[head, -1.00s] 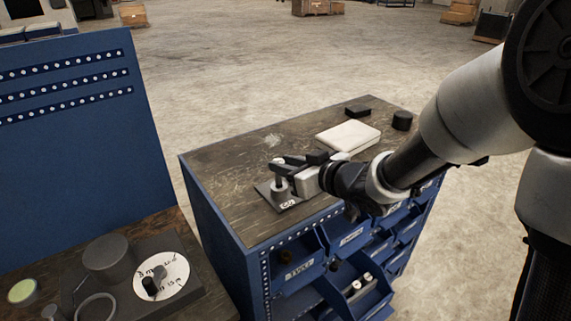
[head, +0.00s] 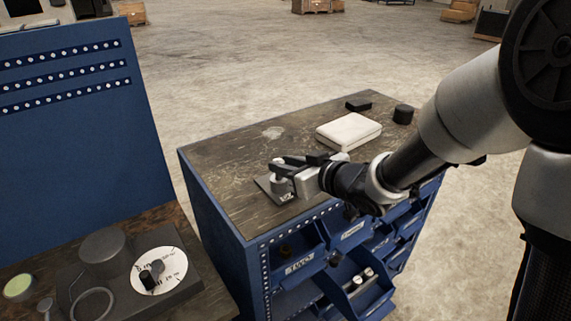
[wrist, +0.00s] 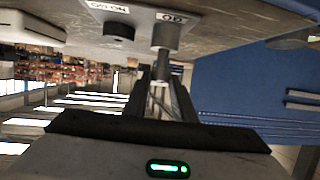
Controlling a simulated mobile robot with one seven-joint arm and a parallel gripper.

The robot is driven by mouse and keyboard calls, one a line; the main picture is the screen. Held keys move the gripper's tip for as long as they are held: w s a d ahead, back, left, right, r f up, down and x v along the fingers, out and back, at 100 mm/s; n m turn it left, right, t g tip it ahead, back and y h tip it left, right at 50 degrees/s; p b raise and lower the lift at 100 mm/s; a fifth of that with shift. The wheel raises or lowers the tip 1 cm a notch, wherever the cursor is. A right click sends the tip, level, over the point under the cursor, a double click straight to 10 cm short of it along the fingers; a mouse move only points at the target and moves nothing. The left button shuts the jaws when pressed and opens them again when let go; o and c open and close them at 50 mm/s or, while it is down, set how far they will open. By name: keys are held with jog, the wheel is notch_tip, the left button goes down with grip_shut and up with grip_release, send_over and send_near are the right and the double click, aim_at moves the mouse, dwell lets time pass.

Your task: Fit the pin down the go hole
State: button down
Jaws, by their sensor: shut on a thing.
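The gauge plate (head: 266,186) lies flat near the left front of the wooden bench top. In the wrist view, two round bosses stand on it, one beside the GO label (wrist: 171,17) and one beside the NO GO label (wrist: 109,6). My gripper (head: 281,165) is over the plate, its fingers shut on a grey pin (wrist: 160,68). The pin lines up with the GO boss (wrist: 166,37) and its end meets or nearly meets it. The hole is hidden, so I cannot tell how deep the pin sits. The NO GO boss (wrist: 119,34) stands beside it.
A white case (head: 349,131) lies behind my gripper, with a black block (head: 358,104) and a black cylinder (head: 403,114) beyond. Blue bins (head: 298,262) line the bench front. A second bench with a dial (head: 160,262) stands left. The bench top's far left is clear.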

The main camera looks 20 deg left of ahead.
jog(key=shift+f+b, duration=0.45)
jog(key=shift+f, duration=0.15)
jog(key=c, duration=1.4)
grip_release()
jog(key=v, duration=1.7)
jog(key=shift+s+d+r+b, duration=0.1)
jog(key=shift+d+r+b, duration=0.05)
jog(key=shift+b, duration=0.25)
